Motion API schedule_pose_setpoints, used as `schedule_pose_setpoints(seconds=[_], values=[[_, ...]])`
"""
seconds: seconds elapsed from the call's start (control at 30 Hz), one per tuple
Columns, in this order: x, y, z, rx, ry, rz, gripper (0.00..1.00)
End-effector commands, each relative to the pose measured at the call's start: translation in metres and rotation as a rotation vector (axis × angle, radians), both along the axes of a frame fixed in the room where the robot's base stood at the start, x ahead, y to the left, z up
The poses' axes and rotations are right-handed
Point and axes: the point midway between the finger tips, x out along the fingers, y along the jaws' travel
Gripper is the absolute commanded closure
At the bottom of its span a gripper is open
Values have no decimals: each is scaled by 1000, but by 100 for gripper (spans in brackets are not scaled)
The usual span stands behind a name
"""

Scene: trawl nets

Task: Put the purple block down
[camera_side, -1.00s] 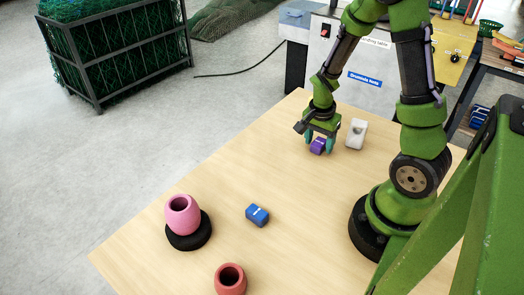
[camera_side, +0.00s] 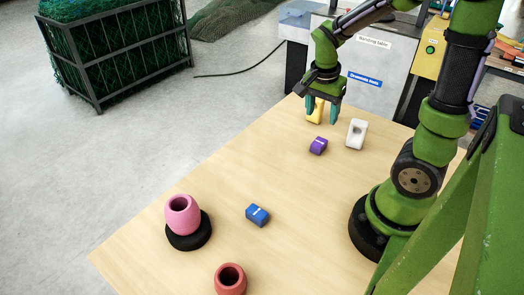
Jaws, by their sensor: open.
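The purple block (camera_side: 318,146) lies on the wooden table, in the upper middle of the side view. Nothing touches it. My gripper (camera_side: 321,112) is above and behind it, raised clear of it, with its two teal fingers apart and nothing held. A yellow block (camera_side: 315,113) shows behind and between the fingers, partly hidden by them; I cannot see contact between it and the fingers.
A white block (camera_side: 357,133) with a hole stands right of the purple block. A blue block (camera_side: 257,215) lies nearer. A pink pot (camera_side: 182,215) sits on a black disc (camera_side: 189,241); a red pot (camera_side: 230,279) is at the front edge. The middle of the table (camera_side: 290,180) is clear.

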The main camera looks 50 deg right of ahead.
Motion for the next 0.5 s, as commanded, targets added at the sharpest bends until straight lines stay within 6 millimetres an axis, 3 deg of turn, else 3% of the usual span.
schedule_pose_setpoints(seconds=[0.17, 0.33, 0.5], values=[[3, 14, 17, 19, -40, 73, 38], [6, 69, 56, 67, -214, 427, 38], [-5, 130, 97, 21, -416, 857, 38]])
